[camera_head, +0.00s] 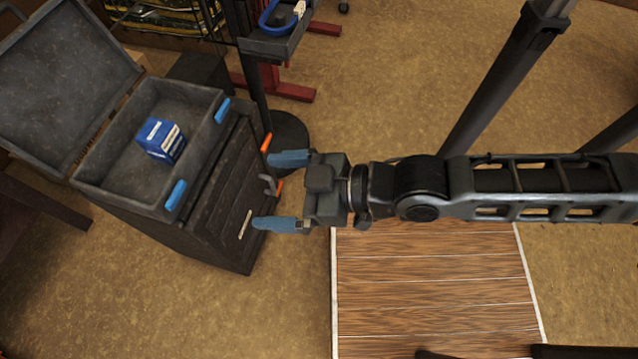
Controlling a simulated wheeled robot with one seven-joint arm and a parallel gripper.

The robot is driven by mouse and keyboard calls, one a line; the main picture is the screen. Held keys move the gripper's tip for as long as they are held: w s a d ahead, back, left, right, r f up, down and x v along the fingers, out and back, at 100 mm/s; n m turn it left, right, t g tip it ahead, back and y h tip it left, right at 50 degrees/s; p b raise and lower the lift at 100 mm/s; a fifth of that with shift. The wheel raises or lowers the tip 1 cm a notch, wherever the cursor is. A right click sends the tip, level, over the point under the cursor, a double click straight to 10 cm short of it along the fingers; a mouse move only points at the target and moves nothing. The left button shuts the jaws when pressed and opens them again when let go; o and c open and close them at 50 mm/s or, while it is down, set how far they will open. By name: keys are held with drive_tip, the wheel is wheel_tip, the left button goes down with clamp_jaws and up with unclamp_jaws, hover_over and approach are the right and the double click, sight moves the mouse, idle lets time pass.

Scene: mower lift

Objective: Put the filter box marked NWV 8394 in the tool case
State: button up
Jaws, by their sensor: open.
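The tool case (93,182) is dark grey and stands open on a dark cabinet at the left, its lid (62,75) tipped back. A blue and white filter box (161,140) lies inside the case, on its floor. Its printed marking is too small to read, so I cannot tell whether it is NWV 8394. My gripper (266,190) is open, with its blue fingers apart and pointing left. It is to the right of the case, by the cabinet's front, apart from the box. I see nothing held between the fingers.
The dark cabinet (215,215) under the case has orange-tipped parts near my fingers. A round black stand base (290,132) and a post are just behind my gripper. A small dark tray (275,40) with a blue item is above. Brown floor is open at lower left.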

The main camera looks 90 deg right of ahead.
drive_tip(key=s+a+r+n+y, duration=0.1)
drive_tip(key=s+a+r+y, duration=0.1)
drive_tip(key=s+r, duration=0.4)
drive_tip(key=shift+a+r+t, duration=0.4)
drive_tip(key=shift+a+r, duration=0.35)
drive_tip(key=shift+a, duration=0.1)
drive_tip(key=shift+c, duration=0.2)
